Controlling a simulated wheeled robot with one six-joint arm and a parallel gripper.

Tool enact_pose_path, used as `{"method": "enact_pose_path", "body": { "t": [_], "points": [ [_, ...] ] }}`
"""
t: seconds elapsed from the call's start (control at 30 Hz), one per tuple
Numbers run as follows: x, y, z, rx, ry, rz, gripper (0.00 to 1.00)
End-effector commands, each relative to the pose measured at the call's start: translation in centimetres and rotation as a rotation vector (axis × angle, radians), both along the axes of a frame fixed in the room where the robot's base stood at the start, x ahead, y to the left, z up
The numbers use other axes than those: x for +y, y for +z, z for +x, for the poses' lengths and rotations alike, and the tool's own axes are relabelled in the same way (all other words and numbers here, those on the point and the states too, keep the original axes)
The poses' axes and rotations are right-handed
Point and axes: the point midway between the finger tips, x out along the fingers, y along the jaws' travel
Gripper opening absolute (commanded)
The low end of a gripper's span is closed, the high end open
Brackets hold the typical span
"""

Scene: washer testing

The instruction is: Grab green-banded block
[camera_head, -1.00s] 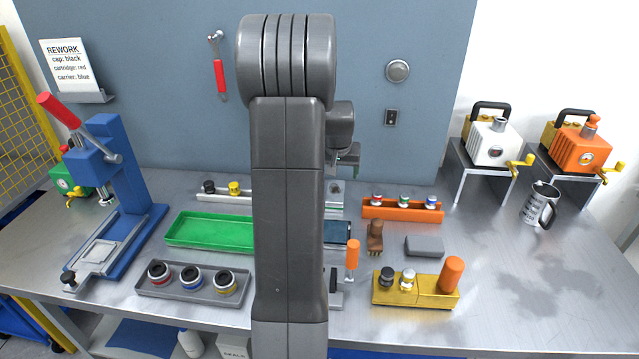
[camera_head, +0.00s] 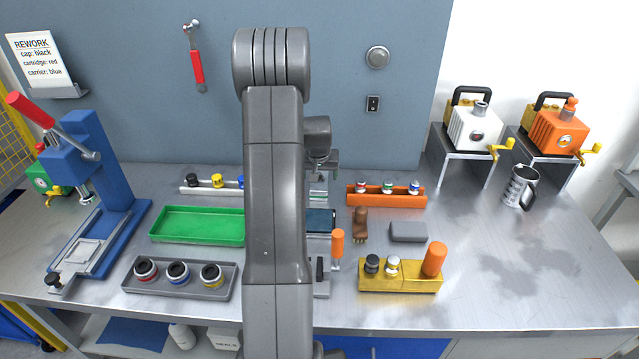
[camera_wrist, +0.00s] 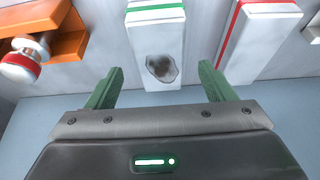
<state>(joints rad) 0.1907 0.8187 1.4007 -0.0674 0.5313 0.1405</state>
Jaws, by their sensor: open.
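I cannot tell how far the block is below the fingertips. In the head view my gripper (camera_head: 322,168) is partly hidden behind my arm, above the back of the bench; a small part of the green-banded block (camera_head: 318,194) shows below it.
A red-banded white block (camera_wrist: 255,38) stands beside it in the wrist view. An orange rack (camera_wrist: 65,48) with a red-and-white piece is on the other side. In the head view, a green tray (camera_head: 198,225) and a yellow stand (camera_head: 400,278) lie nearer the front. The right bench is fairly open.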

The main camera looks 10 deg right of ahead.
Motion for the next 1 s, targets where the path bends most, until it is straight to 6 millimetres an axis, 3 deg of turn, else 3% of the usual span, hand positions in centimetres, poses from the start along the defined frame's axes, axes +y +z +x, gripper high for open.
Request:
{"method": "enact_pose_path", "body": {
  "t": [0.3, 0.63, 0.97, 1.0],
  "points": [
    [-0.4, -3.2, 1.4, 0.000, -0.001, 0.000, 0.76],
    [-0.4, -3.6, 1.6, -0.002, -0.001, 0.000, 0.76],
    [-0.4, -3.6, 1.6, -0.002, 0.000, -0.001, 0.12],
    [-0.4, -3.5, 1.6, -0.004, 0.000, -0.001, 0.11]
  ]
}}
